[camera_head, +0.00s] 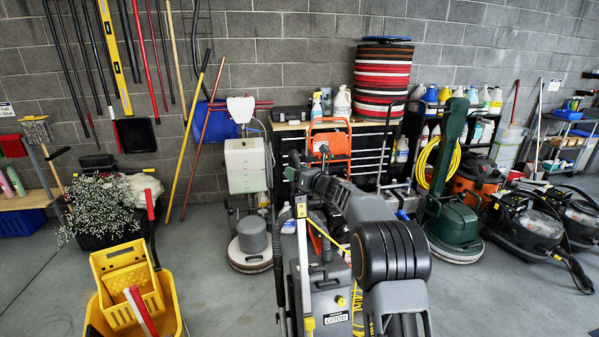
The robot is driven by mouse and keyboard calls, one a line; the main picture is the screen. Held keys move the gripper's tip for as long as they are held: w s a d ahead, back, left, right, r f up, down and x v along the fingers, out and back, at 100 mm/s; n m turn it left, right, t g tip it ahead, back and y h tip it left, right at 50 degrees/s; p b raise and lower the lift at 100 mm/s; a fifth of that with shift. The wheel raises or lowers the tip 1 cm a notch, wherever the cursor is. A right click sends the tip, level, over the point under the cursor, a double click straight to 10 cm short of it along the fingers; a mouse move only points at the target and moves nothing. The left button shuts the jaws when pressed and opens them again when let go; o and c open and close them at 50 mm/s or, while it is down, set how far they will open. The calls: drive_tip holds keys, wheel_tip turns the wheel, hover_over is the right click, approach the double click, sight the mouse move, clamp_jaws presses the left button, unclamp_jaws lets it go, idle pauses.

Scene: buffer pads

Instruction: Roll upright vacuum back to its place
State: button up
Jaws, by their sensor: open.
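A grey and black upright machine with yellow details, which looks like the upright vacuum (326,288), stands close in front of me at the lower middle. It carries a white label, a dark hose on its left and yellow cord on its right. My arm reaches forward from the lower right over its right side and hides part of it. My gripper (301,182) is at the far end of the arm, by the top of the vacuum's handle. It is open. The fingers are small and partly hidden, so I cannot tell whether they touch or surround the handle.
A yellow mop bucket (132,285) stands at the left front. A grey floor buffer (247,200) and a green one (450,215) stand behind. Canister vacuums (525,230) fill the right. A black tool chest (350,150) lines the wall. Floor at lower right is clear.

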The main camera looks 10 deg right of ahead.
clamp_jaws()
idle(0.5)
